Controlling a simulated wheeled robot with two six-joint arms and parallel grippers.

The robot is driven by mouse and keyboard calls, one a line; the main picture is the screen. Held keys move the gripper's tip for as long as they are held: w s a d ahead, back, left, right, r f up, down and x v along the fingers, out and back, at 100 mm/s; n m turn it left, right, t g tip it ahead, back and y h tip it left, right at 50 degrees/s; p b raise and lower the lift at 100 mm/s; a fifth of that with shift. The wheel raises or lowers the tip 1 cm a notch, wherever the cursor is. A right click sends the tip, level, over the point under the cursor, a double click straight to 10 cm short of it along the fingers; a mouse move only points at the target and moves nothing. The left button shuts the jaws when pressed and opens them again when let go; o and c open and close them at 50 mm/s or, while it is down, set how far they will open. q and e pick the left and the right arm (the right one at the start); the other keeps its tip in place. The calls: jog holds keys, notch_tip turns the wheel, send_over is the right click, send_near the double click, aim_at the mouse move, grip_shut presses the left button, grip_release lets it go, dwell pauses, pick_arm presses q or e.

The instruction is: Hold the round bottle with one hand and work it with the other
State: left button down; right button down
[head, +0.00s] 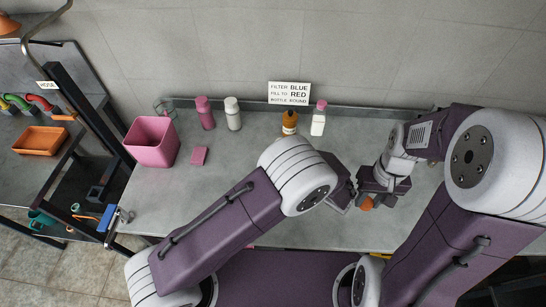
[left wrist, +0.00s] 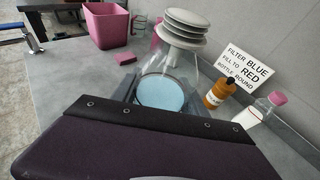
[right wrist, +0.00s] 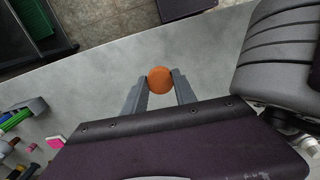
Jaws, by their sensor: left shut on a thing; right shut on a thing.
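My left gripper (left wrist: 158,92) is shut on a clear, cone-shaped vessel (left wrist: 178,62) with a pale blue round face between the fingers and a grey ribbed top. I take it for the round bottle; the head view hides it behind my left arm. My right gripper (right wrist: 160,88) is shut on a round orange thing (right wrist: 160,79), seen end-on between its fingertips. In the head view the orange thing (head: 366,203) shows just below my right gripper (head: 372,198), close to the left one (head: 345,197).
A pink bin (head: 152,143), pink block (head: 199,156), pink bottle (head: 205,113), white bottle (head: 233,114), amber bottle (head: 289,124) and pink-capped bottle (head: 319,119) stand on the grey bench.

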dwell(0.3)
pick_arm(q)
jog(key=c, duration=1.5)
grip_release()
grip_shut()
